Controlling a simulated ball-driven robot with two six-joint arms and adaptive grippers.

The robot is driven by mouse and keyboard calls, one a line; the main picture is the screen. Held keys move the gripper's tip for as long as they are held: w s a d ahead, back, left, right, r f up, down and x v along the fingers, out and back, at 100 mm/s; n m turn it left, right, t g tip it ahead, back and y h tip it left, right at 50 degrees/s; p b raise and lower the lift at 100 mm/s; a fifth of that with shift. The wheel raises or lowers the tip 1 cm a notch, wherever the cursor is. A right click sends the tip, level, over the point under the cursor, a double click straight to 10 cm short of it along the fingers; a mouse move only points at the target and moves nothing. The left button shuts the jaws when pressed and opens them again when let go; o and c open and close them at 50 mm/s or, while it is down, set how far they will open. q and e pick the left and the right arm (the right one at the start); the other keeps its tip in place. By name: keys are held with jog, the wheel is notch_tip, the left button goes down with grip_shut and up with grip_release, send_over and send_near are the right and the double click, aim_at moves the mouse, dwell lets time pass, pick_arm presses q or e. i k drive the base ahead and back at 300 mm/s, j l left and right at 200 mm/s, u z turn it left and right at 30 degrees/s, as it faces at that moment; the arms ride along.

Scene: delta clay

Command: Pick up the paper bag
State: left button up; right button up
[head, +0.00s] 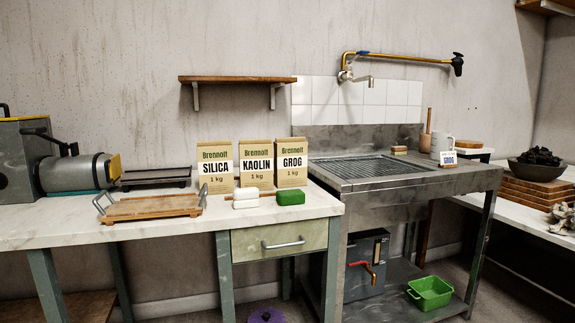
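Three upright paper bags stand side by side at the back of the white-topped bench in the head view. The left one is the SILICA bag (215,167). The middle one is the KAOLIN bag (256,163). The right one is the GROG bag (291,163). All are tan with white label bands and "Brennolt" and "1 kg" print. Neither of my grippers shows in this view.
A wooden tray with metal handles (152,207) sits left of the bags. A white block (246,203) and a green block (291,198) lie in front of them. A grey machine (75,172) fills the bench's left end. A metal sink unit (390,172) adjoins at right.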

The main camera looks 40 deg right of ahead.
aim_at(290, 153)
jog(key=i+l+u, duration=0.15)
jog(key=l+u, duration=0.15)
jog(key=l, duration=0.95)
jog(key=l+u, duration=0.35)
jog(key=l, duration=0.85)
